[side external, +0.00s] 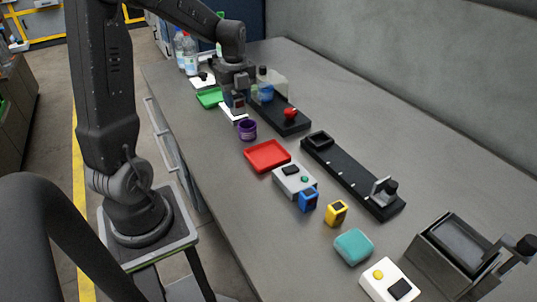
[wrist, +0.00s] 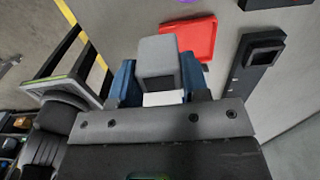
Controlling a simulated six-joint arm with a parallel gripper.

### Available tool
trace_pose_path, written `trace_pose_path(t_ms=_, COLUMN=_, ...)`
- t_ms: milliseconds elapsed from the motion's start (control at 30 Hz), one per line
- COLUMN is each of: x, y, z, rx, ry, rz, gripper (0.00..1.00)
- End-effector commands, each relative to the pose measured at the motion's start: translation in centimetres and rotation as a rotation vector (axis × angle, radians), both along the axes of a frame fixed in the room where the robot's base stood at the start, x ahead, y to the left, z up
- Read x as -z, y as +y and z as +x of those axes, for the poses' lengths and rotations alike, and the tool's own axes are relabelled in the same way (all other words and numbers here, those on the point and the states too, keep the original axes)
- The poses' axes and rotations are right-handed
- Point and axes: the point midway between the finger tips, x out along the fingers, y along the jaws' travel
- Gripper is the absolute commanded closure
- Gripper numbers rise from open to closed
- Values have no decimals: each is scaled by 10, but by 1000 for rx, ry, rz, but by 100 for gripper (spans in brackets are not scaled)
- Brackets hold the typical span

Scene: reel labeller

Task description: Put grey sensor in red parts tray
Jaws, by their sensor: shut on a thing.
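My gripper (side external: 238,90) is shut on the grey sensor (wrist: 158,55), which sits between its two blue fingers in the wrist view (wrist: 158,80). In the side view the sensor (side external: 238,102) is small and partly covered by the fingers. It is above the far part of the bench, beyond the purple pot. The red parts tray (side external: 267,156) lies flat on the bench, nearer the side camera than my gripper, and looks empty. In the wrist view the tray (wrist: 203,35) shows beyond the sensor, partly hidden by it.
A purple pot (side external: 247,130) stands between my gripper and the tray. A grey box (side external: 294,180), a blue sensor (side external: 308,200) and a yellow sensor (side external: 336,213) are on the tray's near side. A black rail (side external: 350,175) lies right. A green tray (side external: 210,98) and bottles (side external: 187,55) are behind.

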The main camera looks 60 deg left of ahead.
Motion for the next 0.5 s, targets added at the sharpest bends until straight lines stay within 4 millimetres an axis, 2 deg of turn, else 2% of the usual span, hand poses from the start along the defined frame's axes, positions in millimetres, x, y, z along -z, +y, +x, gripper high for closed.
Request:
trace_pose_path(t_ms=33, x=1, y=0, z=-13, rx=-4, ry=-1, rz=0, gripper=82)
trace_pose_path(t_ms=100, x=4, y=-1, z=-25, rx=-3, ry=-1, rz=0, gripper=82)
trace_pose_path(t_ms=233, x=8, y=-5, z=-36, rx=1, ry=0, rz=0, gripper=82)
trace_pose_path(t_ms=367, x=20, y=-17, z=-26, rx=7, ry=3, rz=-3, gripper=82)
trace_pose_path(t_ms=500, x=39, y=-39, z=-4, rx=10, ry=4, rz=-3, gripper=82)
